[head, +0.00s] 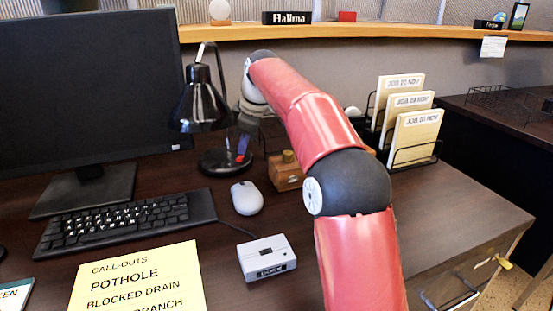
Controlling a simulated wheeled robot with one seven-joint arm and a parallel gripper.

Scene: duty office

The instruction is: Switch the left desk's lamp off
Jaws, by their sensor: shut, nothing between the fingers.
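A black desk lamp (202,105) stands on the desk to the right of the monitor, its shade tilted down. I see no clear glow under the shade, so I cannot tell whether it is lit. Its round base (212,163) has a small red part (239,157) at the right, likely the switch. My arm reaches over from the right. My gripper (243,148) points down at the right side of the base, close to the red part. It is shut and empty. Whether it touches the base or red part is hard to tell; the wrist partly hides the area.
A monitor (80,85), keyboard (125,222) and mouse (246,198) lie left of my arm. A small white box (266,258) and yellow call-outs sheet (140,280) are in front. A card rack (412,135) stands right of my arm.

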